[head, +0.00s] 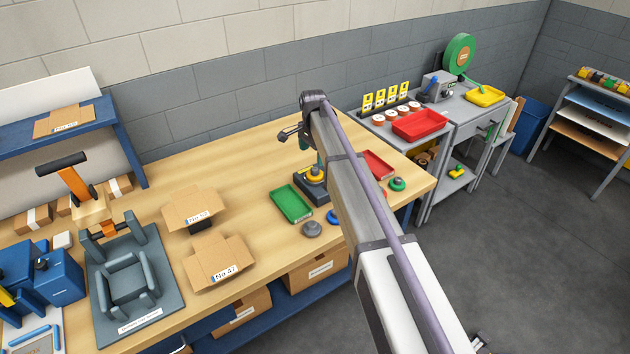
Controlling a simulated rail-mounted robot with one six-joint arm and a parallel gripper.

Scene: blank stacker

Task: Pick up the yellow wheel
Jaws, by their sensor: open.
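The yellow wheel (315,174) appears as a small yellow round piece on a dark square stand (310,188) on the wooden bench. My arm passes just right of it and hides part of the stand's surroundings. My gripper (285,135) is at the far end of my arm, small in the view, above and slightly left of the yellow wheel in the picture. Its jaws are open and nothing shows between them. It is apart from the wheel; the height between them is hard to judge.
A green tray (291,204) is left of the stand, a red tray (378,164) right. Open cartons (192,208) stand left. Bare bench (240,160) lies behind.

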